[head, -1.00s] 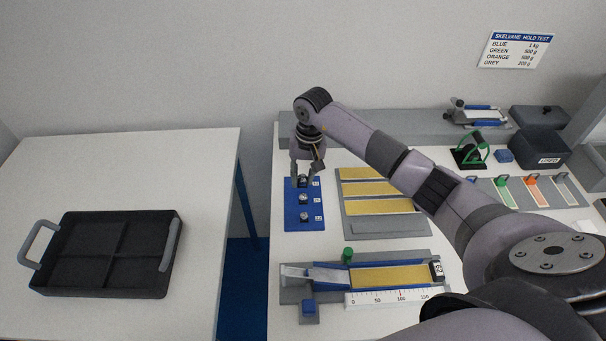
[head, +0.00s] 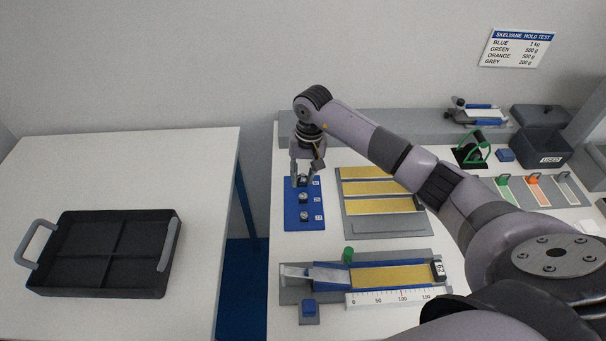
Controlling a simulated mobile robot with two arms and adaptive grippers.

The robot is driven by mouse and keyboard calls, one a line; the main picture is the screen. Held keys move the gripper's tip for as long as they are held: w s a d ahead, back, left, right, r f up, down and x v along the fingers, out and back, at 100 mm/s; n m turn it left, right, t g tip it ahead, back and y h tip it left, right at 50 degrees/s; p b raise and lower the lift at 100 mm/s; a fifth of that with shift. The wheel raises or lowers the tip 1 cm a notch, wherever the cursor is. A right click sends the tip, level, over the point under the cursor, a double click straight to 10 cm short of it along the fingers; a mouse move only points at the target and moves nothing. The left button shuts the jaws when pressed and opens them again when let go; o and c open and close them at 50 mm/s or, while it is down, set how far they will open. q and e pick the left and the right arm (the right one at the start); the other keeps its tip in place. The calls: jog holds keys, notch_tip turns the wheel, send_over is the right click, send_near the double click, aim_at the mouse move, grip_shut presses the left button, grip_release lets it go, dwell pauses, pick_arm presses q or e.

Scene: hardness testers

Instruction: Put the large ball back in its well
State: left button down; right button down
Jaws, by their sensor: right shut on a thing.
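The blue ball block (head: 291,217) lies on the right-hand table, with a column of wells marked by small white labels. Two shiny balls sit in its middle well (head: 304,198) and front well (head: 304,216). My right gripper (head: 303,179) points down over the back well of the block. Its jaws are shut on a ball (head: 303,178) at the back well. I cannot tell whether the ball touches the well's bottom. My left gripper is not in view.
Beside the block is a grey rack with yellow strips (head: 378,190). In front lies a tester with a ruler scale (head: 395,297) and a green knob (head: 348,254). An empty black tray (head: 105,252) is on the left table. A grey bin (head: 541,149) stands far right.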

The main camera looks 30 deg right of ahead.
dwell(0.3)
jog(key=c, duration=1.3)
grip_release()
